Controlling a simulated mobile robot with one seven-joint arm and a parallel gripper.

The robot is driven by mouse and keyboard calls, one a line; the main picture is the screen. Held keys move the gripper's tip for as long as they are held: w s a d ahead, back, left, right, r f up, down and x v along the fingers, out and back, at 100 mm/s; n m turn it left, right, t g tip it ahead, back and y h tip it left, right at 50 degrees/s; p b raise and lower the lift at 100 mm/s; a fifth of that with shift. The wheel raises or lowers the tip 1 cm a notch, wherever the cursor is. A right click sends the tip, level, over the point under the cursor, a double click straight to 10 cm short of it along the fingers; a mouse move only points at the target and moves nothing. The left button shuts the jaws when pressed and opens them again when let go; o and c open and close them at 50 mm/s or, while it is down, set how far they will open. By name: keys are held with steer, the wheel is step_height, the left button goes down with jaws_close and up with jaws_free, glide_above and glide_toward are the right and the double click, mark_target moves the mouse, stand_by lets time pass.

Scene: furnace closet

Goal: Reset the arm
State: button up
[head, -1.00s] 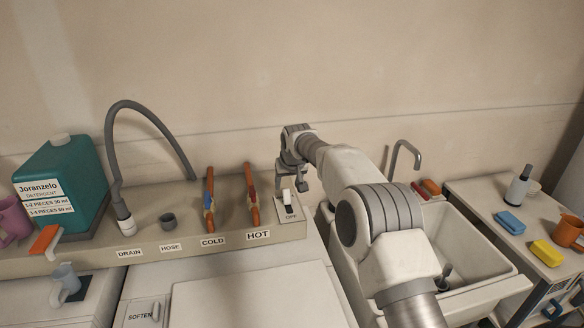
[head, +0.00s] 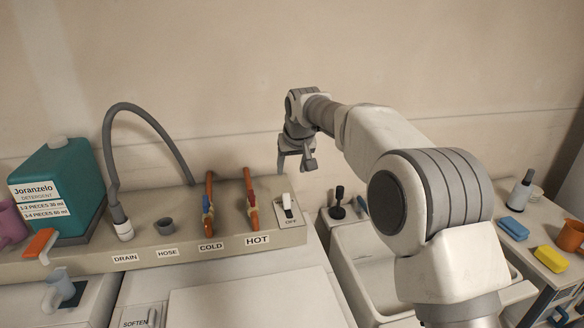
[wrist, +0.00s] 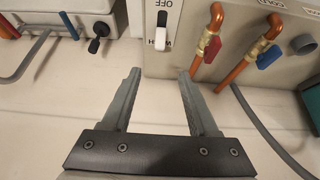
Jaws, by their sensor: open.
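My gripper (head: 296,160) is raised above the back ledge in the head view, fingers pointing down. It is just above and behind the white switch (head: 287,202) on the OFF-marked plate, apart from it. In the wrist view my gripper (wrist: 160,75) has its two fingers spread with nothing between them. The switch (wrist: 161,30) shows beyond the fingertips there. My arm stretches from the lower right over the sink, with the elbow bent.
The ledge holds red-handled (head: 251,198) and blue-handled (head: 208,204) valves, a grey hose (head: 109,150) and a teal detergent jug (head: 60,190). The sink (head: 365,265) lies under my arm. A black-knobbed plunger (head: 338,203) stands behind it. Wall space above is clear.

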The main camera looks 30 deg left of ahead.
stand_by(0.3)
